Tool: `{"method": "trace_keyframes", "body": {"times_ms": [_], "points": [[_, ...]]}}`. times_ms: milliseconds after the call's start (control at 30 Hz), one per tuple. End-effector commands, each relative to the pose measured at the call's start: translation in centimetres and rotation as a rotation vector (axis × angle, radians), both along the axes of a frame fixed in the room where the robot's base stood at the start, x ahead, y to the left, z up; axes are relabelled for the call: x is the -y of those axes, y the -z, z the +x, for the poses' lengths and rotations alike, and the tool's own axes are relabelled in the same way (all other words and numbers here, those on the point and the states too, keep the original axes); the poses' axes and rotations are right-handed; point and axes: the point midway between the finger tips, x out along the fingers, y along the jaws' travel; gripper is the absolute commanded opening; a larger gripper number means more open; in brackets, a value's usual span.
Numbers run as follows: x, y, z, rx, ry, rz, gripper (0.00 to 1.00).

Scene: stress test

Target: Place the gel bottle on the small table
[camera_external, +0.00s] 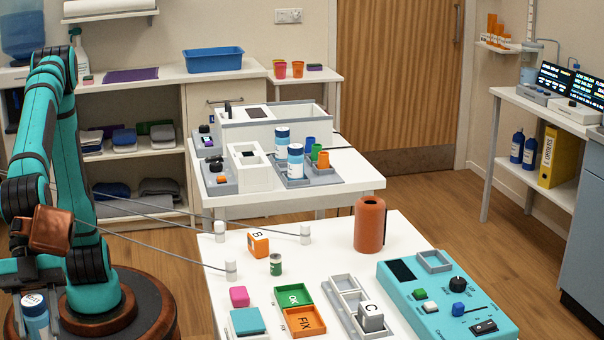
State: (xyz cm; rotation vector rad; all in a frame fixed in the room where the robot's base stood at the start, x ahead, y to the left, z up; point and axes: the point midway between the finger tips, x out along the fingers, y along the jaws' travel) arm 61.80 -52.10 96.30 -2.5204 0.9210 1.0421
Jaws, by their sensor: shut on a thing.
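My gripper (33,292) hangs at the lower left, pointing down beside my arm's base. It is shut on a white bottle with a blue cap (36,325), which looks like the gel bottle; its lower end is cut off by the picture edge. A small white table (334,75) stands at the back, right of the shelf unit.
Two similar bottles (296,163) stand in a grey tray on the middle table (362,184). The front table (330,236) holds a red canister (369,224), a teal control box (447,300), blocks and trays. Thin cables stretch leftward from white posts (231,270).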

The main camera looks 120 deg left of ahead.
Motion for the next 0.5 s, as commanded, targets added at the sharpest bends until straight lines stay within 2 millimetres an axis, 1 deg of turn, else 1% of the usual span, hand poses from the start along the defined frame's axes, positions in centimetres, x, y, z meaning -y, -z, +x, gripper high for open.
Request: {"method": "trace_keyframes", "body": {"times_ms": [33,200,367,500], "points": [[0.0,-1.4,0.0,0.002,0.000,-0.002,0.10],[0.0,-5.1,0.0,0.002,0.000,-0.002,0.10],[-2.5,-4.8,1.9,0.000,-0.036,0.001,0.10],[-5.0,-4.8,3.8,-0.001,-0.070,0.002,0.10]]}}
